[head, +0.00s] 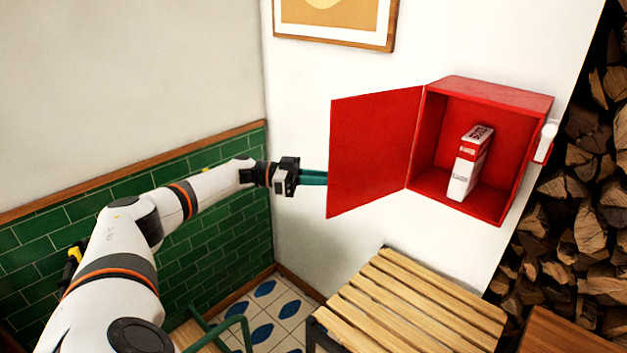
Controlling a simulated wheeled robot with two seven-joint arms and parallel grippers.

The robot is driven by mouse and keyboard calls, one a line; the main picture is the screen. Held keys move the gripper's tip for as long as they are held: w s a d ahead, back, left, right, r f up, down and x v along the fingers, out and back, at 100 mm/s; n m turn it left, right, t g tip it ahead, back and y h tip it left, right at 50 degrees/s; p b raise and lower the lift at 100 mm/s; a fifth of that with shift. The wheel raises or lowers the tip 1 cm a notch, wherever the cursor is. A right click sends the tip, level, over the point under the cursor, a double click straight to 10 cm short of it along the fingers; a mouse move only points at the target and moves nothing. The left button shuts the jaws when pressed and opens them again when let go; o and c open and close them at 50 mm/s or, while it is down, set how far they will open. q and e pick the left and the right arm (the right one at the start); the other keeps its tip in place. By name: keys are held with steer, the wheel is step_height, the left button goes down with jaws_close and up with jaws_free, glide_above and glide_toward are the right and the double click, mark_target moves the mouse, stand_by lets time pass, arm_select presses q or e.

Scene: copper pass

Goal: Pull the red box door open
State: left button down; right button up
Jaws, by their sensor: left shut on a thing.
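The red box (489,86) is fixed to the white wall, and its front is open. Its red door (375,150) is hinged at the box's left side and stands swung wide out to the left, with its inner face in view. My left gripper (318,178) is at the door's free left edge. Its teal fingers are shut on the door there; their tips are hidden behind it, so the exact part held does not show. My right gripper is out of view.
A white and red carton (470,163) stands inside the box. A white fitting (546,142) is on the box's right side. A slatted wooden bench (405,310) stands below. Stacked firewood (580,200) fills the right. A green tiled wall (220,215) is at left.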

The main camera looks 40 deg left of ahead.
arm_select(q)
steer(key=shift+w+d+r, duration=0.25)
steer(key=shift+w+r, duration=0.05)
steer(key=shift+r, duration=0.15)
steer(key=c, duration=1.6)
jaws_free()
steer(key=shift+w+d, duration=0.1)
steer(key=shift+w, duration=0.05)
steer(key=o, duration=0.4)
steer(key=shift+w+d+f, duration=0.1)
steer(key=shift+w+d, duration=0.25)
steer(key=shift+w, duration=0.05)
steer(key=shift+s, duration=0.1)
steer(key=shift+a, duration=0.1)
steer(key=b+v, duration=0.5)
steer(key=v, duration=0.7)
steer(key=shift+f, duration=0.25)
